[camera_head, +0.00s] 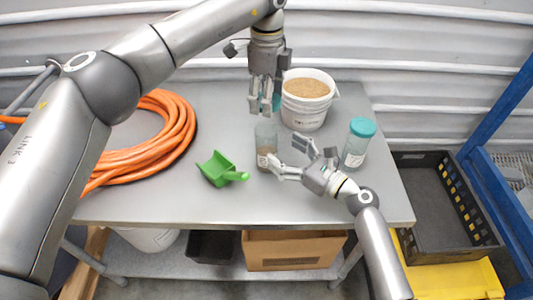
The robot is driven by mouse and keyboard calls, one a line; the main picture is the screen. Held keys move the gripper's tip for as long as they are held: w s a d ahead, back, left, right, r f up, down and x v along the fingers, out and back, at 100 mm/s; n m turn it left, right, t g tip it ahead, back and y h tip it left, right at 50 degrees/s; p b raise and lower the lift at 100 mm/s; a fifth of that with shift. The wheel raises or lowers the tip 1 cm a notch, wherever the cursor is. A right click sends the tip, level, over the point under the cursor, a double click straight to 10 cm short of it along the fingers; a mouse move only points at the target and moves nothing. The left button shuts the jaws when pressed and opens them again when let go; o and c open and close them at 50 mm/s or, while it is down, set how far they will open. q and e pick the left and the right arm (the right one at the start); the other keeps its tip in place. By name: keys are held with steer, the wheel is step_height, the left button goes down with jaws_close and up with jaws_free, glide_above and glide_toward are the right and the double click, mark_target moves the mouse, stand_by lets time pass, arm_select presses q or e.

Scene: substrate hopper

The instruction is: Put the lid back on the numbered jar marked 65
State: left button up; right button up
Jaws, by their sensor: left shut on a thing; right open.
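My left gripper (264,103) points down above the table and is shut on a teal lid (277,102), mostly hidden by the fingers. An open clear jar (266,137) with brownish contents and a white label stands upright just below and in front of it. My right gripper (285,156) is open at the jar's right side. One finger reaches across near the jar's label; I cannot tell whether it touches. A second jar (355,150) with a teal lid on (362,127) stands further right. The numbers on the labels are too small to read.
A white bucket of brown grain (304,112) stands behind the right gripper. A green scoop (217,168) lies left of the open jar. An orange hose coil (165,140) covers the table's left side. The grey table's (230,205) front strip is clear. A black crate (435,220) stands at right.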

mark_target(275, 145)
steer(key=x, duration=0.5)
steer(key=shift+w+a+f, duration=0.1)
steer(key=shift+w+a, duration=0.2)
steer(key=c, duration=1.5)
arm_select(q)
steer(key=shift+f, duration=2.45)
arm_select(e)
steer(key=shift+c, duration=0.2)
arm_select(q)
steer(key=shift+f, duration=0.1)
steer(key=shift+f, duration=0.8)
steer(key=shift+f, duration=0.6)
